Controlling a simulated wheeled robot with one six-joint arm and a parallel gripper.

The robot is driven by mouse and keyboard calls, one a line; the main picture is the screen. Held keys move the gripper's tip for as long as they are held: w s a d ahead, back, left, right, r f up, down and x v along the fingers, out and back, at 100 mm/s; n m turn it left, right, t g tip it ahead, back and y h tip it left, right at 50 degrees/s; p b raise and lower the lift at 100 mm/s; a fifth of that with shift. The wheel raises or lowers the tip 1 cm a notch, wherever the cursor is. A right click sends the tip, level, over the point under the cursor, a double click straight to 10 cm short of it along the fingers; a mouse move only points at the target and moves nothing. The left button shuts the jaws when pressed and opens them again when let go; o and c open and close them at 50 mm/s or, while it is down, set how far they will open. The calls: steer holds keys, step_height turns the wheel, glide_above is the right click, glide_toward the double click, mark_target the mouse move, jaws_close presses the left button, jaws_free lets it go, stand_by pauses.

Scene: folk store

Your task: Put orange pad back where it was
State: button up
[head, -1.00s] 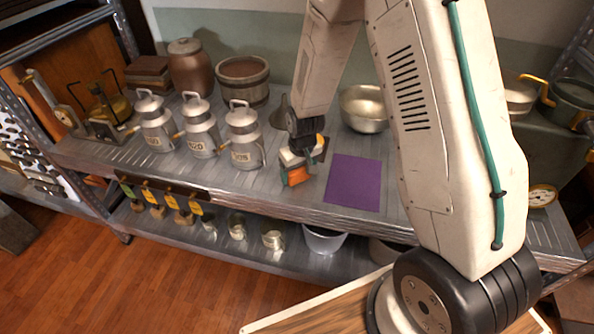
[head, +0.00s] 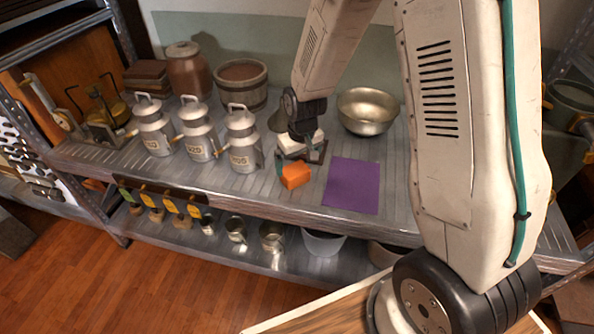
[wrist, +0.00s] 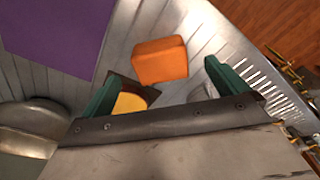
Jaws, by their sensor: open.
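The orange pad (head: 296,175) is a small block on the upper metal shelf, just left of the purple mat (head: 352,186). In the wrist view the orange pad (wrist: 160,60) lies beyond the fingertips, apart from them. My gripper (head: 293,167) is close behind the pad in the head view. Its green fingers are spread in the wrist view (wrist: 158,84), and nothing is held. A dark piece with a yellow face (wrist: 131,102) shows between the fingers, nearer the palm; my gripper hides it in the head view.
Several metal milk cans (head: 199,135) stand left of my gripper. A metal bowl (head: 367,111) stands behind the purple mat. A wooden bucket (head: 240,88) and a brown jar (head: 187,70) are at the back. The shelf's front edge (head: 265,200) is close to the pad.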

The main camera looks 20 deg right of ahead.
mark_target(300, 175)
steer(key=s+d+r, duration=0.1)
steer(key=s+r, duration=0.5)
steer(key=r, duration=0.4)
steer(key=s+d+r, duration=0.1)
steer(key=s+r, duration=0.4)
steer(key=r, duration=0.5)
steer(key=s+r+m, duration=0.1)
steer(key=s+r, duration=0.2)
steer(key=s, duration=0.5)
steer(key=s+r, duration=0.4)
steer(key=s, duration=0.5)
steer(key=shift+s+d+r+m, duration=0.2)
steer(key=shift+d+m, duration=0.2)
